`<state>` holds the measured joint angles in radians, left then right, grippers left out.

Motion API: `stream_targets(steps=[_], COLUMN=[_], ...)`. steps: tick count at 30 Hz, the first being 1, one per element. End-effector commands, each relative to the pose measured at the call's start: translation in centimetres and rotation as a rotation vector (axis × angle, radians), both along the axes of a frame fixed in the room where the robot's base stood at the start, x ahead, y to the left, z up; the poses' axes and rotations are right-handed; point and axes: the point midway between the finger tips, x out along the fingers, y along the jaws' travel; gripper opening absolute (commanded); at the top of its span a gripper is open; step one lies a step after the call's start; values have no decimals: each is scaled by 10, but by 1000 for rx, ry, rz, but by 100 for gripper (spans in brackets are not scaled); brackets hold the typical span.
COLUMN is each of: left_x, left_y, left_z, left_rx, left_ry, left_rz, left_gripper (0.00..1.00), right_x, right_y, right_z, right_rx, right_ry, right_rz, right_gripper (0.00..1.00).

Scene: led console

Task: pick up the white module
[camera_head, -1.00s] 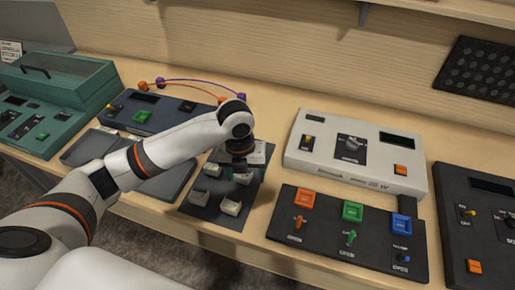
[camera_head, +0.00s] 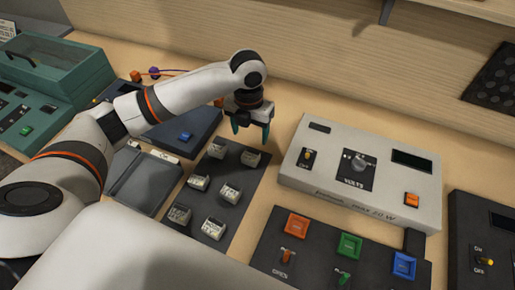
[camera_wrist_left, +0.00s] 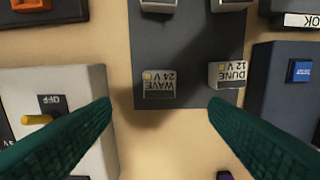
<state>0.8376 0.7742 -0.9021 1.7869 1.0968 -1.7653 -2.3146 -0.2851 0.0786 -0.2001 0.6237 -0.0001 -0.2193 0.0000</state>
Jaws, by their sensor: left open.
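Several small white modules sit in rows on a dark grey mat (camera_head: 200,205). The far-row right module (camera_head: 250,158) is labelled WAVE 24 V in the left wrist view (camera_wrist_left: 159,86). The far-row left module (camera_head: 216,150) reads DUNE 12 V there (camera_wrist_left: 227,75). Other white modules (camera_head: 230,193) stand in nearer rows; their labels are too small to read. My left gripper (camera_head: 250,137) is open and empty, with green fingers pointing down above the bench beyond the mat's far edge. In the left wrist view the WAVE module appears ahead of the gap between its fingers (camera_wrist_left: 160,108).
A white console (camera_head: 365,190) with a knob stands right of the mat, close to the gripper. A black panel (camera_head: 330,255) with coloured buttons lies nearer. A dark blue box (camera_head: 180,133) and a grey tray (camera_head: 145,182) stand left. Bare bench (camera_wrist_left: 160,150) lies below the fingers.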

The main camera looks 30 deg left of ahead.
Motion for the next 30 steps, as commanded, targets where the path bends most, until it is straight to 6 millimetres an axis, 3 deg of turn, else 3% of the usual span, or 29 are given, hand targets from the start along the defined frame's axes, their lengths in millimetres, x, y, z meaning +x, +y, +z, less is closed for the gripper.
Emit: stream_targets(steps=[12,17,21,25,30], left_x=[-1,0,4,4,4], left_y=[0,-1,-2,-1,-1], left_z=[-60,-71,-91,-109,-116], left_rx=[0,0,0,0,1], left_ry=[3,5,6,4,1], left_rz=[1,1,1,1,-2], left_gripper=[69,69,69,69,69], right_x=[-27,-21,-10,-8,-10], right_y=[-1,-1,0,0,-1], right_z=[18,25,39,41,41], right_rx=[-2,-2,-1,0,-1], right_ry=[38,30,15,11,13], right_rz=[0,0,0,0,0], right_gripper=[0,0,0,0,0])
